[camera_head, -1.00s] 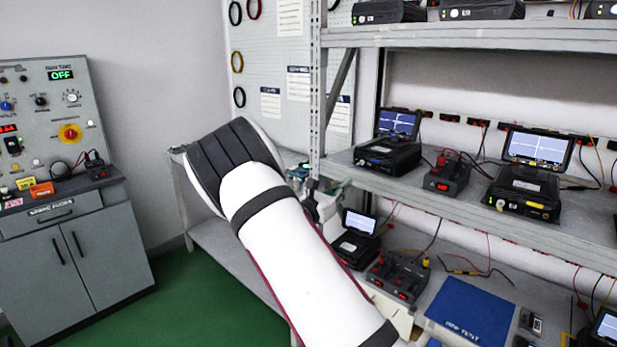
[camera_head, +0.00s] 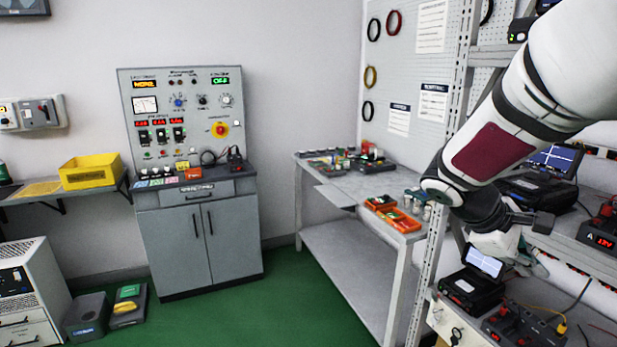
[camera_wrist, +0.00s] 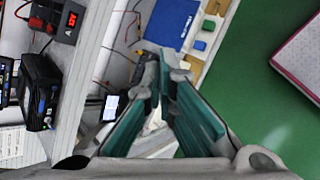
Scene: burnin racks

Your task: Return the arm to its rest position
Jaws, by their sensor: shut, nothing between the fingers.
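My arm (camera_head: 495,150) enters from the upper right of the head view. It bends at a dark joint in front of the rack upright, and my gripper (camera_head: 540,220) hangs beyond it at the right, small and partly hard to make out. In the wrist view, the teal fingers of my gripper (camera_wrist: 163,75) come together with nothing held between them. Below and beyond the fingers lie a blue mat (camera_wrist: 172,22) and the shelf surface.
The metal rack (camera_head: 440,200) with powered devices (camera_head: 470,290) stands close beside my arm. A grey bench (camera_head: 345,250) with orange trays (camera_head: 400,220) lies left of it. A control cabinet (camera_head: 200,240) stands against the wall. Green floor (camera_head: 270,310) between them is clear.

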